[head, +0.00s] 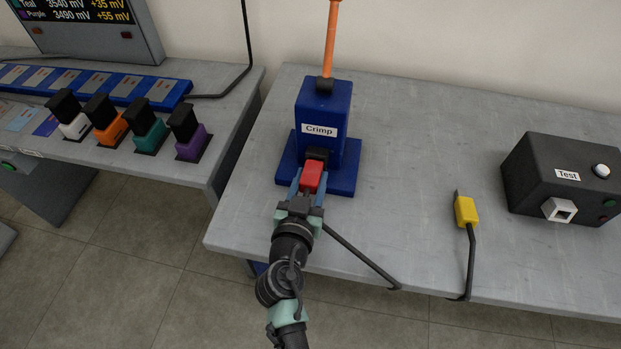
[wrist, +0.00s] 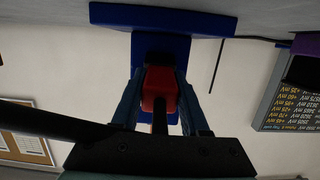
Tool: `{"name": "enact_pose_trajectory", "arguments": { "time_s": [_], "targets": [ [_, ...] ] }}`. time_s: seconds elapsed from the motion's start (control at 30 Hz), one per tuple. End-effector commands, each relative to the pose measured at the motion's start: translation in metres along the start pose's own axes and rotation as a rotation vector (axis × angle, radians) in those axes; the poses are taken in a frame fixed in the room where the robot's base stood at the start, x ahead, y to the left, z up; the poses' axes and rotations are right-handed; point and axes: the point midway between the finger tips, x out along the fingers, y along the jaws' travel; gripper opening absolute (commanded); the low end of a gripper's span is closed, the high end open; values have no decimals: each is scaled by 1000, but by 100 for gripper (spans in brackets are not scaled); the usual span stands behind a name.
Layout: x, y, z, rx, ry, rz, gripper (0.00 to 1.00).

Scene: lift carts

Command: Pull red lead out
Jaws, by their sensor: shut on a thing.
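The red lead has a red plug (head: 312,176) at the front of the blue crimp press (head: 323,109), against its dark opening. Its black cable (head: 350,250) runs right to the table's front edge. My gripper (head: 311,182) is shut on the red plug, with a finger on each side. In the wrist view the red plug (wrist: 159,88) sits between the fingers, in front of the blue press (wrist: 165,17). How deep the plug's tip sits in the press is hidden.
A yellow lead (head: 466,211) lies to the right, near a black Test box (head: 560,178). The crimp press has an orange lever (head: 331,38) standing up. A second table at left holds several coloured plugs (head: 110,120).

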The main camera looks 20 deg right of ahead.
Motion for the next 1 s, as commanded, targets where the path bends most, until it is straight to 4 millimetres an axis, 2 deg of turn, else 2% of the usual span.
{"name": "enact_pose_trajectory", "arguments": {
  "time_s": [0.27, 1.0],
  "targets": [
    [-2, 0, 0, 0, 1, -1, 0],
    [-31, -1, -3, 0, 1, -1, 0]
  ]
}}
